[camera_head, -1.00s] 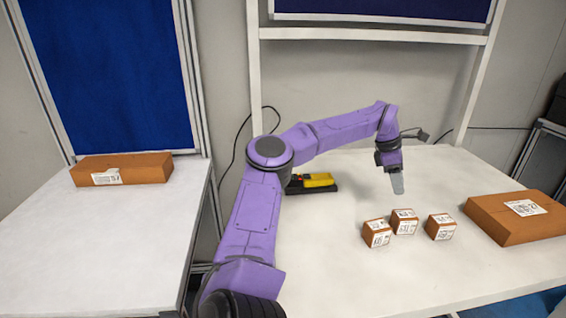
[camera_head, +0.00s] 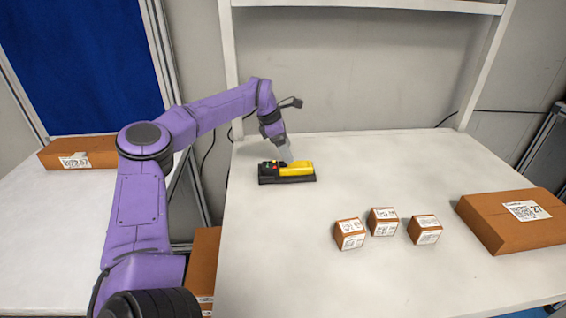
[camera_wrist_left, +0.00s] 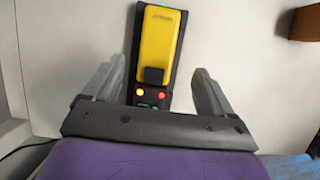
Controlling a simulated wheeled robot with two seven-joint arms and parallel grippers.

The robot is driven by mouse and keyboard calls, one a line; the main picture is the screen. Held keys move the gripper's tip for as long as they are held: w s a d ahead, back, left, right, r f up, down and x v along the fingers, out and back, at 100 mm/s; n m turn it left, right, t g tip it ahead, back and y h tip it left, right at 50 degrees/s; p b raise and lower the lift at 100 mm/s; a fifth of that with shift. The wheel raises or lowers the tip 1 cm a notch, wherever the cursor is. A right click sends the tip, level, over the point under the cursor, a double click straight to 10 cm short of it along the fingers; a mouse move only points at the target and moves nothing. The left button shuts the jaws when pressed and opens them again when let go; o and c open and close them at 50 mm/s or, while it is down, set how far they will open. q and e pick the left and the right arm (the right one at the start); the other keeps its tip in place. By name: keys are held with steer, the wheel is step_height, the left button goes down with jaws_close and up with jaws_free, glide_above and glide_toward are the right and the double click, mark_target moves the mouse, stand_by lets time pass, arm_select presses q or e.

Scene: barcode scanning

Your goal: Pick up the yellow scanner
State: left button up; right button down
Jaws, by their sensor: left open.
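The yellow scanner (camera_head: 296,168) lies in a black base (camera_head: 287,179) at the back left of the right-hand table. The scanner also shows in the left wrist view (camera_wrist_left: 157,45), between and beyond my fingers, with a red and an orange light on the base below it. My left gripper (camera_head: 286,155) is just above and behind the scanner, pointing down. In the left wrist view the left gripper (camera_wrist_left: 160,95) is open, one finger on each side of the base, with nothing held. I cannot tell its exact height. My right gripper is not in view.
Three small brown boxes with labels (camera_head: 382,222) stand mid-table. A large flat brown box (camera_head: 512,218) lies at the right. Another box (camera_head: 78,153) sits on the left table. The table around the scanner is clear.

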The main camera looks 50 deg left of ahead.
mark_target(292, 165)
arm_select(q)
steer(key=shift+w+f, duration=0.1)
steer(key=shift+f, duration=0.8)
steer(key=p+x, duration=0.2)
steer(key=x, duration=0.2)
steer(key=shift+w+a+f, duration=0.15)
steer(key=shift+f, duration=0.05)
steer(key=shift+w+f, duration=0.15)
steer(key=shift+f, duration=0.25)
steer(key=c, duration=1.2)
